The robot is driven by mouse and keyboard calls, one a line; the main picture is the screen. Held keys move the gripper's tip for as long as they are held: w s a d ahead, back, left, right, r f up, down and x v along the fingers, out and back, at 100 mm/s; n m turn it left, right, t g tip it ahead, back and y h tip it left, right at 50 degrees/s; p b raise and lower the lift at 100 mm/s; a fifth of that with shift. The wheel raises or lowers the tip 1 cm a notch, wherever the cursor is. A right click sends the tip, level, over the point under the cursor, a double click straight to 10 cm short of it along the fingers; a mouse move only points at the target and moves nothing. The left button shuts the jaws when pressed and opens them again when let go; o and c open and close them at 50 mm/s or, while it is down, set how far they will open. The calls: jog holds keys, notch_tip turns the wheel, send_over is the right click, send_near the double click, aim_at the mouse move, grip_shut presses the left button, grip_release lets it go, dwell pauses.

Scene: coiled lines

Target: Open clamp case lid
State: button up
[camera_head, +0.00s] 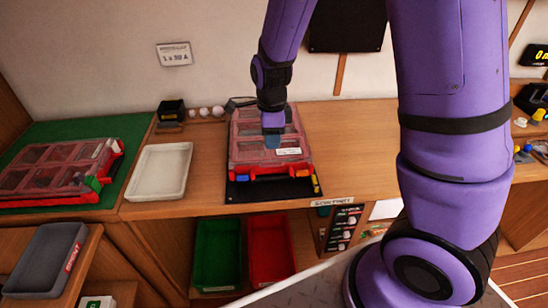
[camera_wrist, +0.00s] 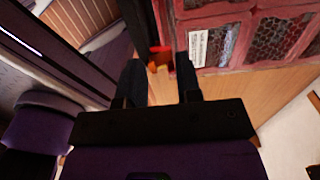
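A red case (camera_head: 252,165) with a clear compartment lid and a white label (camera_head: 288,152) sits shut on a black mat (camera_head: 245,192) at the middle of the bench. Its front has orange and blue latches. In the wrist view the case (camera_wrist: 250,12) fills the upper right, with its label (camera_wrist: 212,45) near the fingers. My gripper (camera_head: 273,130) is in front of the case in the head view and hides part of the lid. In the wrist view my gripper (camera_wrist: 160,75) is open, its two dark fingers apart. A small red and orange part (camera_wrist: 158,57) shows between them; contact cannot be told.
A second red case (camera_head: 55,170) lies on a green mat (camera_head: 100,130) at left. A white tray (camera_head: 160,172) stands between the cases. Green (camera_head: 217,252) and red (camera_head: 270,250) bins sit below the bench. The bench right of the middle case is clear.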

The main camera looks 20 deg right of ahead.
aim_at(272, 162)
notch_tip(272, 162, down, 8)
jog(key=shift+r, duration=0.1)
dwell(0.4)
grip_shut()
